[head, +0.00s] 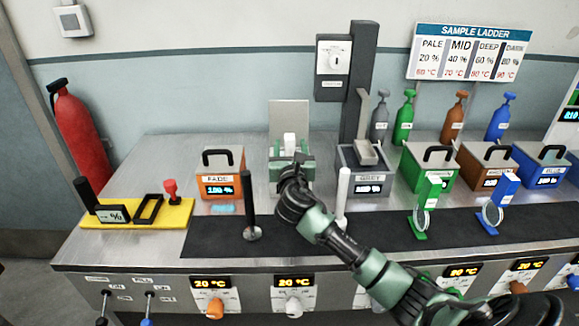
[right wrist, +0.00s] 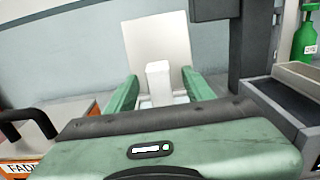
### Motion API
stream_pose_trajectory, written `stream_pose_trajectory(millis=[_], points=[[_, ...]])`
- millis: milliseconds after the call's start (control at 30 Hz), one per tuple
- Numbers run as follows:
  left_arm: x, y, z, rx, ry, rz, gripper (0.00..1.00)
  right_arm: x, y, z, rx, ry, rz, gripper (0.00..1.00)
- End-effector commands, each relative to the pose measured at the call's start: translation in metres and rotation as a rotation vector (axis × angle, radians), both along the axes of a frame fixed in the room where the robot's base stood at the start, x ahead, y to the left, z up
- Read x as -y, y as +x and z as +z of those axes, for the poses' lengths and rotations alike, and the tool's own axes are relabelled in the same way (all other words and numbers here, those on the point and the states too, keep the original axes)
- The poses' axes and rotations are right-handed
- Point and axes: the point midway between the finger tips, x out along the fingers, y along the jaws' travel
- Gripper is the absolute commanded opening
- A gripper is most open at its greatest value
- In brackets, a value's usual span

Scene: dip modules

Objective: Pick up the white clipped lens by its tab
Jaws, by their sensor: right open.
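A white upright block (head: 289,143), which looks like the tab of the white clipped lens, stands in front of a raised pale panel (head: 289,117). It also shows in the right wrist view (right wrist: 158,80); its lower part and any lens ring are hidden. My right gripper (head: 290,160) is open. In the right wrist view its two green fingers (right wrist: 160,95) stand on either side of the white block, with gaps visible. I cannot tell whether they are level with it in depth. My left gripper is not in view.
An orange FADE box (head: 220,180) stands left and a GREY box (head: 362,175) right of my gripper. A black post (head: 250,210) and white post (head: 343,190) stand in front. Green (head: 432,188) and blue (head: 506,187) clipped lenses stand on the dark mat (head: 300,236).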

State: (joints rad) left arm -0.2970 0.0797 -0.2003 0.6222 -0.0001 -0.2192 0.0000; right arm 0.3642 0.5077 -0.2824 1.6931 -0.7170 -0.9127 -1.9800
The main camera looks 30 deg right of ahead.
Motion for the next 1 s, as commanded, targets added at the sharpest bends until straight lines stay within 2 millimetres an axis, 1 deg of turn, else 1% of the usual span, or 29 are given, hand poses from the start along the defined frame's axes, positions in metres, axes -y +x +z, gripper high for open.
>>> stream_pose_trajectory(millis=[33,100,200,267,400,533,667,700,767,800,867,900,1000], points=[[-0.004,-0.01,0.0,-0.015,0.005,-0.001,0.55,0.003,0.005,0.001,0.0,0.002,-0.001,0.53],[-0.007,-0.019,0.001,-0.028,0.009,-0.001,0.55,0.007,0.012,0.001,0.0,0.004,-0.001,0.53],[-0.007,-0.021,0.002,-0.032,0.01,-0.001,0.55,0.014,0.025,0.001,0.0,0.004,-0.002,0.53],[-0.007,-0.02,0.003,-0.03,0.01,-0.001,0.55,0.018,0.033,0.001,0.0,0.005,-0.002,0.53],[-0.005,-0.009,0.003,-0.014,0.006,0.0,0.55,0.026,0.045,0.0,-0.001,0.004,-0.001,0.53],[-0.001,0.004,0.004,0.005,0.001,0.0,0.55,0.028,0.049,-0.001,-0.001,0.004,0.0,0.53],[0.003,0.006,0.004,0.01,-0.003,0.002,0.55,0.028,0.048,-0.001,0.0,0.005,0.001,0.53],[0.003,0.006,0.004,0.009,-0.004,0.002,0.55,0.028,0.048,-0.001,0.0,0.005,0.001,0.5],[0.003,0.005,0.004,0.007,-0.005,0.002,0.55,0.028,0.048,-0.001,0.0,0.005,0.001,0.33],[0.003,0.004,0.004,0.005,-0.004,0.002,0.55,0.028,0.048,-0.001,0.0,0.005,0.001,0.22],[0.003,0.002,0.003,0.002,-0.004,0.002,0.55,0.028,0.048,-0.001,0.0,0.005,0.001,0.05],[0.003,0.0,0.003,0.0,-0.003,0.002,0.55,0.028,0.048,-0.001,0.0,0.005,0.001,0.0],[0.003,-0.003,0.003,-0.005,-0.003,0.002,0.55,0.028,0.048,0.0,0.0,0.004,0.001,0.0]])
